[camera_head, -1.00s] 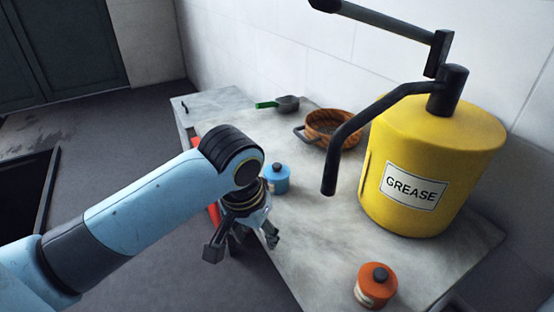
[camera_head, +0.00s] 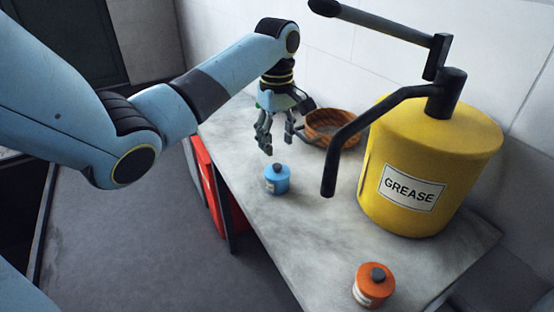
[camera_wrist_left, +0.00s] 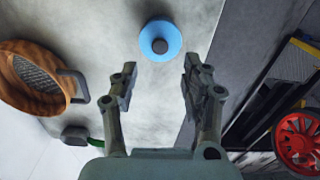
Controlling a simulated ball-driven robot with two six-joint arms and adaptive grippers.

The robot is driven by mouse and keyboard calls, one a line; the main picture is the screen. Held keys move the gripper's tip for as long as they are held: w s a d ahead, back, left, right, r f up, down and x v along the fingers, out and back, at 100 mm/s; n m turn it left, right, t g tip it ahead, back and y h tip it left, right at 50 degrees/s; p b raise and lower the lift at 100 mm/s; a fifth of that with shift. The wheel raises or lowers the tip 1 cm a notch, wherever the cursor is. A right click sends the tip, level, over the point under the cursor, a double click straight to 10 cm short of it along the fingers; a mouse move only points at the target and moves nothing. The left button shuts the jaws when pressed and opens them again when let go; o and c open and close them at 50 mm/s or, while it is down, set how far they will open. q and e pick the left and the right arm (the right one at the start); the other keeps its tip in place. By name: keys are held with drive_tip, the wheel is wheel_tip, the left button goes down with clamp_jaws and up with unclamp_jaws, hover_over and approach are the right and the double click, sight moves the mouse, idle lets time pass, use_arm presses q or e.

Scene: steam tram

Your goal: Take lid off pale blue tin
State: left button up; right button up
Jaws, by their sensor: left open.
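The pale blue tin (camera_head: 277,184) stands upright on the grey marbled tabletop (camera_head: 300,232), with its lid (camera_head: 277,171) and dark knob on top. In the left wrist view the tin's lid (camera_wrist_left: 160,40) shows from above, beyond the fingertips and roughly between their lines. My left gripper (camera_head: 278,148) is open and empty, pointing down above and just behind the tin, apart from it. Its two fingers also show in the left wrist view (camera_wrist_left: 158,84). My right gripper is not in view.
A yellow grease drum (camera_head: 425,150) with a black pump handle (camera_head: 375,120) stands to the right. A brown basket-like pan (camera_head: 330,124) is behind the tin. An orange tin (camera_head: 374,284) stands near the front. The table between the tins is clear.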

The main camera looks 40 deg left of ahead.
sight(277, 163)
use_arm(q)
wheel_tip(277, 163, down, 7)
clamp_jaws()
idle(0.6)
